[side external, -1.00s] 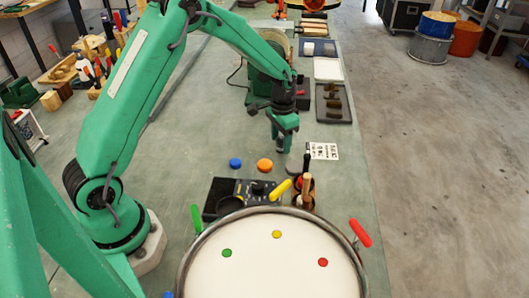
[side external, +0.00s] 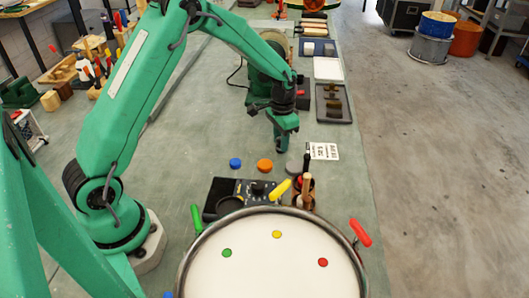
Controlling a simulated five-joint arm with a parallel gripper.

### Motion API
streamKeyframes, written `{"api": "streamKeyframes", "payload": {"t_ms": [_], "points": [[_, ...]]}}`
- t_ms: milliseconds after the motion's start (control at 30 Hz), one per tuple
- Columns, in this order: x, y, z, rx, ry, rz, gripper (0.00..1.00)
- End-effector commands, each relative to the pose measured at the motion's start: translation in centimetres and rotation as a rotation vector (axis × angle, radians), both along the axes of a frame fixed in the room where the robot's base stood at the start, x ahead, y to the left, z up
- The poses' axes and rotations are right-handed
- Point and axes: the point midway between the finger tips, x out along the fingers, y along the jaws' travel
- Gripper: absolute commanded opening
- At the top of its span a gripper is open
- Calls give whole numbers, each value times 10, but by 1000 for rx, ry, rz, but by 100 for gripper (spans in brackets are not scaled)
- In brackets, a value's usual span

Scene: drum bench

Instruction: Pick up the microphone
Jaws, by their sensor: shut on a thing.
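My gripper (side external: 282,136) is at the end of the green arm, above the bench beyond the row of discs. It is shut on a small dark grey thing (side external: 281,148), which looks like the microphone. The jaws cover most of it, so its full shape does not show. It appears to be held above the bench, but its exact height is hard to judge.
Blue, orange and grey discs (side external: 264,166) lie in front of my gripper. A black control box (side external: 238,190), a tool cup (side external: 302,198) and the drum (side external: 270,260) are nearer. A green machine (side external: 262,80) and dark tray (side external: 333,103) stand behind.

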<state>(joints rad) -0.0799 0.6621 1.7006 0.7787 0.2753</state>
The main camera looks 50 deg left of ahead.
Motion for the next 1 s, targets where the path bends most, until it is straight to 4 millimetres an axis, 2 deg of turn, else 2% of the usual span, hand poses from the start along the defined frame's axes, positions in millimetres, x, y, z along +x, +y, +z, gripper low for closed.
{"api": "streamKeyframes", "payload": {"t_ms": [267, 800, 1000], "points": [[1, 0, 13, 1, -2, 0, 6], [1, 0, 87, 0, -3, 0, 6], [1, 0, 99, 0, -1, 0, 6]]}}
